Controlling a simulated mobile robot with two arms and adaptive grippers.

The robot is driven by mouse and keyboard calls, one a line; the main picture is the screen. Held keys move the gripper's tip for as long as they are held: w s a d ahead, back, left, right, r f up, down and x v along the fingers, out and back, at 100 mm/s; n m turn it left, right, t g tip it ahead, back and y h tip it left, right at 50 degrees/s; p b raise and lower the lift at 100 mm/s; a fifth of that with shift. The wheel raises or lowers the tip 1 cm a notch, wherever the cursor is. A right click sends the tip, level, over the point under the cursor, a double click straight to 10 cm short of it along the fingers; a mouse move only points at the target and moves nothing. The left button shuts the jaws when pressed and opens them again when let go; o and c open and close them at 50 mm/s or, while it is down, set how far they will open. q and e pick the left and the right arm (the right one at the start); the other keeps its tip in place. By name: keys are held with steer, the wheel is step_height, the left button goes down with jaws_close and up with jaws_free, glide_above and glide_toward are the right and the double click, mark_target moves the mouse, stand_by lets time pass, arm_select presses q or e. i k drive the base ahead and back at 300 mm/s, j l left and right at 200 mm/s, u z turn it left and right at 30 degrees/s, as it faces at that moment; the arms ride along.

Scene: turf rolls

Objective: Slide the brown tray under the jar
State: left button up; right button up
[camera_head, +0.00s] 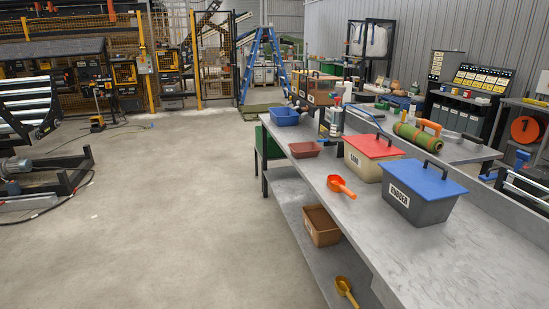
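A shallow reddish-brown tray (305,150) lies on the workbench near its left edge. Just behind it and to the right stands a grey container with a label (331,121), which may be the jar; its shape is too small to tell. The tray appears beside this container, not under it. A deeper brown open box (322,236) sits on the bench's lower shelf. Neither of my grippers is in view.
On the workbench (480,265) are an orange scoop (341,187), a red-lidded bin (372,155), a blue-lidded bin (425,193) and a blue tub (285,117). A yellow scoop (346,291) lies on the lower shelf. The floor left of the bench is clear.

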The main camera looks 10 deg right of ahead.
mark_target(304, 149)
steer(key=i+j+z, duration=0.75)
steer(key=i+j, duration=0.25)
steer(key=j, duration=0.1)
